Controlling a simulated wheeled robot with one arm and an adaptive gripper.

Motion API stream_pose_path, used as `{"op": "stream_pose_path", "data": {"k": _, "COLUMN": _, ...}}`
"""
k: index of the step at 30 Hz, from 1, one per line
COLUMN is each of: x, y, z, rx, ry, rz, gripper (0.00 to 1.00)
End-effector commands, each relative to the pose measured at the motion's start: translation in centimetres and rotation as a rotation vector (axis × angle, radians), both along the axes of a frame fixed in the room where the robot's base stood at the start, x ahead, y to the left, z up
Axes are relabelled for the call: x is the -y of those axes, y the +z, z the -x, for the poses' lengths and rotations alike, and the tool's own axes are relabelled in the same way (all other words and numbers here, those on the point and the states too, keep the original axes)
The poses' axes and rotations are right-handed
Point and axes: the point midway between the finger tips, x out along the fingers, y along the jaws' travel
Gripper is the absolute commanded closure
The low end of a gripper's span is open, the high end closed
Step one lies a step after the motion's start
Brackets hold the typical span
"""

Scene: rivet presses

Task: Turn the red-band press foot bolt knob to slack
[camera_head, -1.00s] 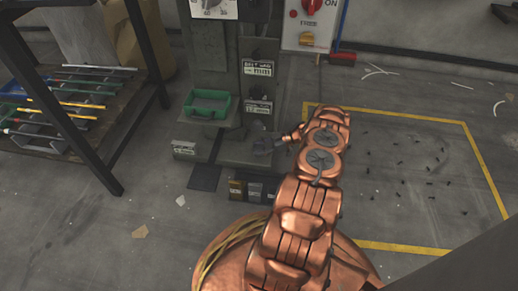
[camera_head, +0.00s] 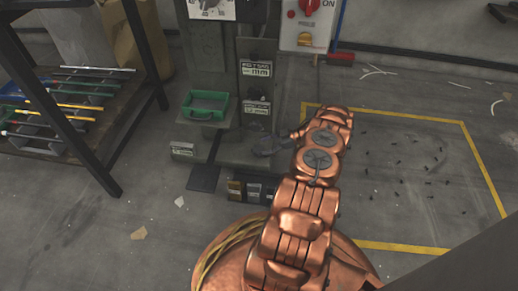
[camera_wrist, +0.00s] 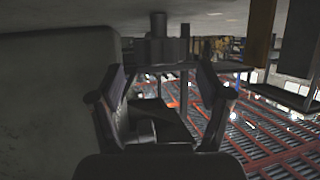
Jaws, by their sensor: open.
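The grey-green press (camera_head: 208,65) stands at the upper middle of the head view, with its foot (camera_head: 184,149) low to the floor. No red band is clearly visible on it. My gripper (camera_head: 262,149) is beside the lower right of the press, close to its foot. In the wrist view my gripper (camera_wrist: 162,78) has its two dark fingers spread apart. A dark block and a short rounded piece (camera_wrist: 142,130) show low between the fingers; I cannot tell whether this is the bolt knob. In the head view the knob cannot be made out.
A green tray (camera_head: 206,105) sits on the press. A control box with a red switch (camera_head: 309,7) is to its right. A dark rack (camera_head: 125,150) with rods stands at the left. Small boxes (camera_head: 253,189) lie before the press.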

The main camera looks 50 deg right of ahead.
Motion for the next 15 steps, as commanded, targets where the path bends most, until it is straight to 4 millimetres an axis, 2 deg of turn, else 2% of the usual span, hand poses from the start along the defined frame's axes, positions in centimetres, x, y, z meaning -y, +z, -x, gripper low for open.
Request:
{"op": "stream_pose_path", "data": {"k": 7, "x": 3.5, "y": 1.8, "z": 3.1, "rx": -0.003, "ry": -0.003, "rz": 0.004, "gripper": 0.23}}
{"op": "stream_pose_path", "data": {"k": 15, "x": 5.1, "y": 2.8, "z": 4.7, "rx": -0.002, "ry": -0.002, "rz": 0.0, "gripper": 0.23}}
